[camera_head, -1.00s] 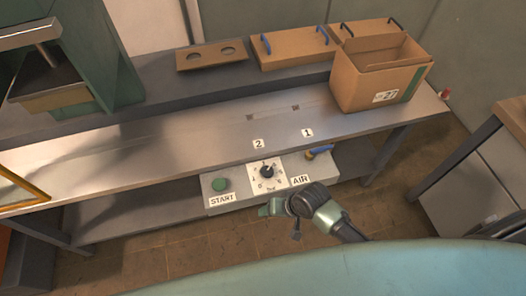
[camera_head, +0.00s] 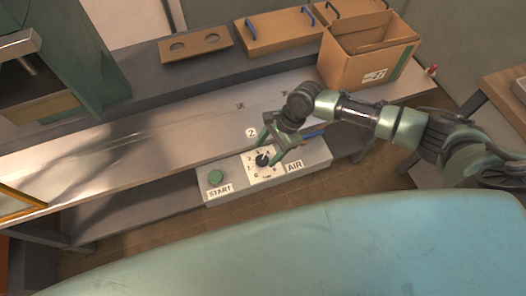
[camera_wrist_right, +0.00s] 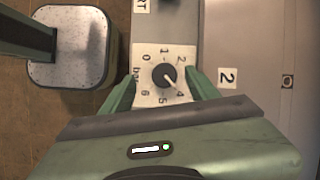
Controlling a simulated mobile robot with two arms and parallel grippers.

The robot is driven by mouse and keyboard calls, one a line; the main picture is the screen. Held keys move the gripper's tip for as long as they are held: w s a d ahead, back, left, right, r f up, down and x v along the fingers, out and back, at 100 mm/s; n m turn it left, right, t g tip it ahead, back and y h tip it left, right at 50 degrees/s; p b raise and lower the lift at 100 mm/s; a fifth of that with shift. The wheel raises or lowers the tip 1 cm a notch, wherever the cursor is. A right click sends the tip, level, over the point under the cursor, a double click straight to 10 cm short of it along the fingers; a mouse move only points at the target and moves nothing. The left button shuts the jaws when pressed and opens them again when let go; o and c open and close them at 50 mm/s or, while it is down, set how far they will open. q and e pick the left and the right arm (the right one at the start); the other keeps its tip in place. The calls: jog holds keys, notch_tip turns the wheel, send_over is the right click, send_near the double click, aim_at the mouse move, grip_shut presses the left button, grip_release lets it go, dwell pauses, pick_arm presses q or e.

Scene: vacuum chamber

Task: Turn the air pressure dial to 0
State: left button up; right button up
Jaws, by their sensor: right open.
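The air pressure dial is a black knob (camera_wrist_right: 165,76) on a white square plate (camera_wrist_right: 143,88) with numbers around it. Its white pointer line points to the lower right in the right wrist view, near the 4; the 0 is at the upper left. In the head view the knob (camera_head: 262,160) sits on the grey control box, left of the AIR label (camera_head: 294,167). My right gripper (camera_head: 276,150) is open above the dial. In the right wrist view its two green fingers (camera_wrist_right: 162,86) stand on either side of the knob, apart from it. My left gripper is out of view.
A green button (camera_head: 216,177) with a START label is left of the dial on the control box (camera_head: 318,157). The metal bench (camera_head: 180,135) rises behind. A cardboard box (camera_head: 352,70) stands at the back right. My right arm covers part of the bench.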

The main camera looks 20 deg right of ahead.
aim_at(263, 159)
jog(key=f, duration=0.2)
jog(key=f+m, duration=0.1)
jog(key=f, duration=0.1)
jog(key=w+f+m, duration=0.1)
jog(key=shift+a+f, duration=0.4)
